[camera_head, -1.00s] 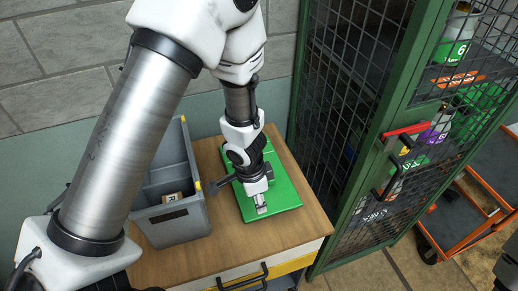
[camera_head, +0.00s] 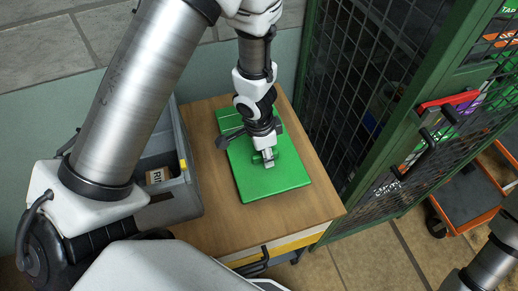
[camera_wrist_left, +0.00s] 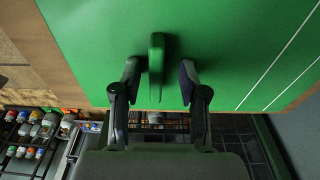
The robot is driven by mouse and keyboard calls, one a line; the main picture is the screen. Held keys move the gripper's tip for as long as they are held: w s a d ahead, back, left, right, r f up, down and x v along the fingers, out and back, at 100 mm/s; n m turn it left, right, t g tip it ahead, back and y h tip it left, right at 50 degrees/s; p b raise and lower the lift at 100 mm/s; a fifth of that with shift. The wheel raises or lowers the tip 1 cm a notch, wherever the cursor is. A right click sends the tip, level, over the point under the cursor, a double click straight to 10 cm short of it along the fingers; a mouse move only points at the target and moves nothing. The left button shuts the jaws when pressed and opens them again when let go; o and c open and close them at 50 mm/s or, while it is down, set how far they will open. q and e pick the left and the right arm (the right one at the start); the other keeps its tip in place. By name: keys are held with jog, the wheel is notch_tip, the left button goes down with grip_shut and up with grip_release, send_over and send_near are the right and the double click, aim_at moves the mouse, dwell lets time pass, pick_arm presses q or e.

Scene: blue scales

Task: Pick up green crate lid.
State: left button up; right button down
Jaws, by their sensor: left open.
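The green crate lid (camera_head: 275,181) lies flat on the wooden top of a small cabinet in the head view. In the left wrist view the lid (camera_wrist_left: 95,50) fills the upper part, with a raised green handle (camera_wrist_left: 156,62) standing up from it. My left gripper (camera_head: 267,158) is over the lid at its handle. In the left wrist view the open fingers of my left gripper (camera_wrist_left: 158,85) stand on either side of the handle, with gaps to it. My right gripper is not seen; only part of an arm shows at the lower right.
A grey bin (camera_head: 180,196) with a small labelled box (camera_head: 158,175) inside stands left of the lid on the wooden top (camera_head: 225,235). A green mesh cage (camera_head: 400,130) with a red-handled door is on the right. An orange-edged cart (camera_head: 470,205) stands beyond it.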

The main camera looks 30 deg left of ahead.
pick_arm(q)
jog(key=shift+s+r, duration=0.2)
jog(key=shift+r, duration=0.1)
jog(key=shift+c, duration=1)
jog(key=shift+d, duration=0.1)
grip_shut()
